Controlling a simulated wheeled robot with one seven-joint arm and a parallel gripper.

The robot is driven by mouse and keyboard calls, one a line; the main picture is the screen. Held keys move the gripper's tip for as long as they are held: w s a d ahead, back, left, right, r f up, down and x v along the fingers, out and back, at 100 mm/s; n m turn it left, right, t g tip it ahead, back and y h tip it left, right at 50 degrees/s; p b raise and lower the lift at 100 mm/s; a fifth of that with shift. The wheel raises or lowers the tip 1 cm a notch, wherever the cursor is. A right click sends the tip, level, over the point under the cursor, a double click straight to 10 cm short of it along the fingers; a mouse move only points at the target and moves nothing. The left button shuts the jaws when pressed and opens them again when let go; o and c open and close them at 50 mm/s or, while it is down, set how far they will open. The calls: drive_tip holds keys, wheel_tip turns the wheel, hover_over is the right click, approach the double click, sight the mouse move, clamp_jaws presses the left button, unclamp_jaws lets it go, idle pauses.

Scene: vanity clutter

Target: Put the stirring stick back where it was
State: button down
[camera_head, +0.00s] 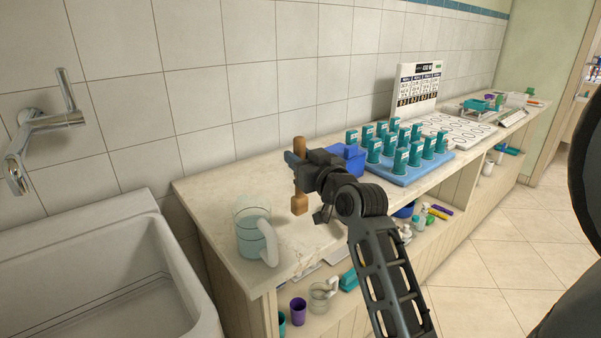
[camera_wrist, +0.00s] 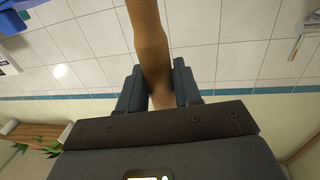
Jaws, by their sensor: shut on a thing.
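The stirring stick (camera_head: 300,202) is a brown wooden stick with a wider lower end. It hangs upright in my gripper (camera_head: 299,162), over the left part of the counter. In the wrist view the stick (camera_wrist: 148,40) runs between the two dark fingers of my gripper (camera_wrist: 158,88), which are shut on it. A clear jug (camera_head: 248,232) with a pale handle stands on the counter's near left end. The stick is outside the jug, to its upper right in the picture. I cannot tell the exact height of its lower end above the counter.
A blue box (camera_head: 346,158) stands right behind my gripper. A blue tray (camera_head: 440,160) of several teal blocks is farther right, with a sign (camera_head: 418,88) behind. A sink (camera_head: 110,290) lies left. The counter (camera_head: 205,190) is bare behind the jug. Shelves below hold cups.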

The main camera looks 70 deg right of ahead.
drive_tip(key=shift+f, duration=1.9)
drive_tip(key=shift+f, duration=0.15)
drive_tip(key=c, duration=0.8)
unclamp_jaws()
drive_tip(key=shift+s+a, duration=0.1)
drive_tip(key=shift+s, duration=0.05)
drive_tip(key=b+v, duration=0.2)
drive_tip(key=v, duration=0.9)
drive_tip(key=shift+s+a, duration=0.25)
